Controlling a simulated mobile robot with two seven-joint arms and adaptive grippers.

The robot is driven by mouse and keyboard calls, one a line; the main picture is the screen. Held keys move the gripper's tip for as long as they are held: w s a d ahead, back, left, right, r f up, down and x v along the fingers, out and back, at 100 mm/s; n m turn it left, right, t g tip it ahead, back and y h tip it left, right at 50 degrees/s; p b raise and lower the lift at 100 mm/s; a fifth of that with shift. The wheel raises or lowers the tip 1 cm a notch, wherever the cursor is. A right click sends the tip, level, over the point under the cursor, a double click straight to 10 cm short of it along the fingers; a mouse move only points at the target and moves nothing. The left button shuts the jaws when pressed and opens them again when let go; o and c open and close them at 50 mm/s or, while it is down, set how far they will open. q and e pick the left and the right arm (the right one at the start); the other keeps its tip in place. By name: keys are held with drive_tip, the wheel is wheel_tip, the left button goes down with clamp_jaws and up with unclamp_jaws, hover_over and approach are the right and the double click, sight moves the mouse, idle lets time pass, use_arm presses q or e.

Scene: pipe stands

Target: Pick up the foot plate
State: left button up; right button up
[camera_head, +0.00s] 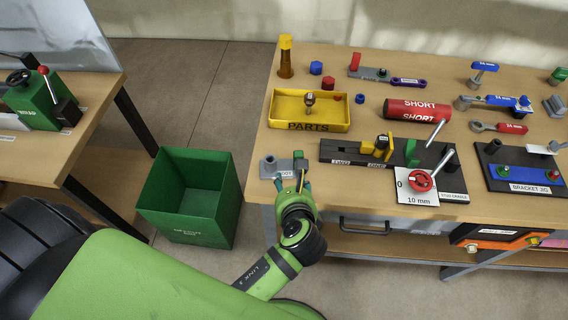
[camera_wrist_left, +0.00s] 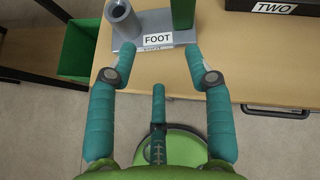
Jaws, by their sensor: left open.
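The foot plate is a grey flat piece labelled FOOT (camera_head: 269,171), with a short grey tube at its left and a green upright part at its right. It lies at the near left corner of the workbench. It also shows at the top of the left wrist view (camera_wrist_left: 150,21). My left gripper (camera_head: 292,182) is open at the near edge of the plate. In the left wrist view its teal fingertips (camera_wrist_left: 160,47) are spread either side of the FOOT label. Whether they touch the plate cannot be told. My right gripper is not in view.
A green bin (camera_head: 190,195) stands on the floor left of the workbench. Behind the plate is a yellow PARTS tray (camera_head: 309,111). A black fixture (camera_head: 345,152) sits to its right, with a red-knobbed 10 mm device (camera_head: 420,181) beyond. A drawer handle (camera_head: 365,228) is below the bench edge.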

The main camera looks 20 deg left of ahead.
sight(282, 162)
use_arm(q)
drive_tip(key=d+r+m, duration=0.1)
drive_tip(key=w+r+m+t, duration=0.1)
drive_tip(key=m, duration=0.1)
drive_tip(key=shift+w+d, duration=0.25)
drive_tip(key=shift+d, duration=0.15)
drive_tip(key=shift+w+m, duration=0.25)
drive_tip(key=shift+m, duration=0.15)
drive_tip(key=x, duration=0.2)
drive_tip(key=p+x, duration=0.1)
drive_tip(key=x, duration=0.1)
drive_tip(key=p+x, duration=0.1)
drive_tip(key=x, duration=0.1)
drive_tip(key=shift+w+a+r, duration=0.15)
drive_tip(key=shift+a+r, duration=0.1)
drive_tip(key=shift+w+a+f, duration=0.15)
drive_tip(key=shift+w+f, duration=0.05)
drive_tip(key=shift+w, duration=0.05)
clamp_jaws()
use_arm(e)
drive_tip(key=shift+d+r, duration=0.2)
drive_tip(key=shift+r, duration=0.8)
